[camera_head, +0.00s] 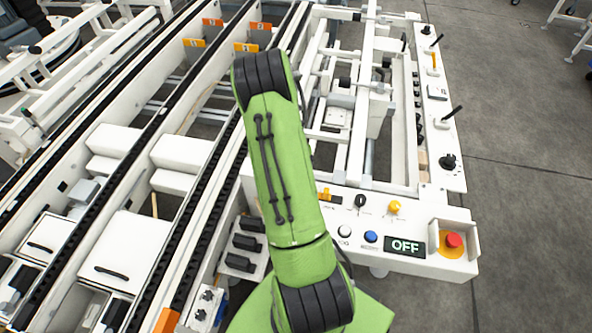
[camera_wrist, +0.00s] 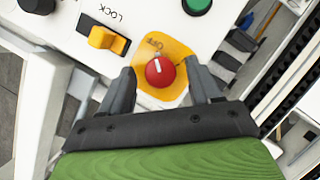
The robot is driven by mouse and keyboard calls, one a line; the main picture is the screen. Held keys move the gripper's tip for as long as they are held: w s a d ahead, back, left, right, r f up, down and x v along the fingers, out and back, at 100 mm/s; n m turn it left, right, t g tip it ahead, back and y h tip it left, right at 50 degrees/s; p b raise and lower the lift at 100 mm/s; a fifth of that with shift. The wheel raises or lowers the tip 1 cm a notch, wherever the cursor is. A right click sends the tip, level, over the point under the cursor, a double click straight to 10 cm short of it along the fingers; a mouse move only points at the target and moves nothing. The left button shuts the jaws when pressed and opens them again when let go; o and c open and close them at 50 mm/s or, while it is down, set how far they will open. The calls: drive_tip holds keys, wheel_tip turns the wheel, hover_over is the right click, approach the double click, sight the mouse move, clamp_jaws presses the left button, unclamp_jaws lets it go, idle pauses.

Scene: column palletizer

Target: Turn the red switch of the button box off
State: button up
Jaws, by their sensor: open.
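In the wrist view the red switch (camera_wrist: 160,72) is a round knob on a yellow plate (camera_wrist: 176,47). Its white mark points toward lettering on the plate that appears to read OFF. My open gripper (camera_wrist: 160,66) has one finger on each side of the knob; contact cannot be told. In the head view the white button box (camera_head: 400,262) stands at the lower middle. My green arm hides the gripper and the red switch there. A display (camera_head: 405,246) on the box reads OFF.
An orange slider (camera_wrist: 107,39) marked LOCK and a green button (camera_wrist: 196,5) lie near the knob. The box also carries a red mushroom button (camera_head: 453,240), a blue button (camera_head: 370,237) and a yellow knob (camera_head: 394,207). Conveyor rails run along the left; grey floor is open at right.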

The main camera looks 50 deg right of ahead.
drive_tip(key=p+v, duration=0.3)
drive_tip(key=v, duration=1.2)
drive_tip(key=shift+r, duration=0.2)
drive_tip(key=shift+w, duration=0.1)
